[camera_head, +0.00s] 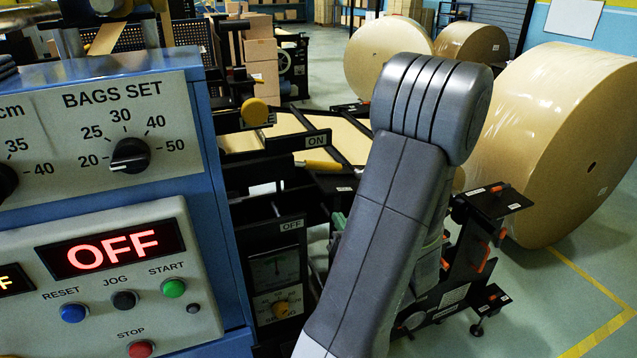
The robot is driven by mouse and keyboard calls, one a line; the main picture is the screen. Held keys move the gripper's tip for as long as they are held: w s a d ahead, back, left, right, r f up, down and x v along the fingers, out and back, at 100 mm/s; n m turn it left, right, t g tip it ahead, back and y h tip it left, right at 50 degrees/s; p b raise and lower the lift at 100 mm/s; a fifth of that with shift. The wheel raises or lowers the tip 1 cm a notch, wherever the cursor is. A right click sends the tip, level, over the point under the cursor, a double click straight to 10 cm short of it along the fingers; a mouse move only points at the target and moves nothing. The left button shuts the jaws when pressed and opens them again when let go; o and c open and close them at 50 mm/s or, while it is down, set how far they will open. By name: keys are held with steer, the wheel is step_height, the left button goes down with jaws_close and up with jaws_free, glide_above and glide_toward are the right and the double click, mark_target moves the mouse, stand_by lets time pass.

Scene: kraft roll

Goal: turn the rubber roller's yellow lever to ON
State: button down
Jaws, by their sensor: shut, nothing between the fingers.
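A yellow lever (321,167) shows at the middle of the head view, on the dark machine frame left of my arm. Its handle lies nearly level, just below a small ON label (316,141). An OFF label (291,225) sits lower and a little to the left. The lever's pivot is hard to make out, and I cannot tell which setting it is in. The rubber roller cannot be clearly picked out. My grey arm link fills the centre right and hides part of the machine. My gripper is not in view.
A blue control cabinet (216,200) stands close at left, its red display (111,249) reading OFF. A yellow knob (254,111) is on the machine behind it. A large kraft roll (565,130) stands at right, with more rolls behind. Floor at lower right is open.

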mark_target(335, 166)
steer(key=w+a+r+p, duration=0.1)
steer(key=w+r+p, duration=0.3)
steer(key=w, duration=0.6)
steer(key=shift+w+a+r+p, duration=0.15)
steer(key=shift+w+a+p, duration=0.15)
steer(key=shift+p, duration=0.35)
steer(key=r+n+b, duration=0.1)
steer(key=d+r+n+b, duration=0.1)
steer(key=r, duration=0.1)
steer(key=shift+w+d+n+b, duration=0.1)
steer(key=shift+w+n+b, duration=0.1)
steer(key=shift+n+b, duration=0.2)
steer(key=shift+d+r+n+b, duration=0.1)
steer(key=shift+r+n+b, duration=0.25)
steer(key=shift+r+n, duration=0.25)
steer(key=shift+r, duration=0.1)
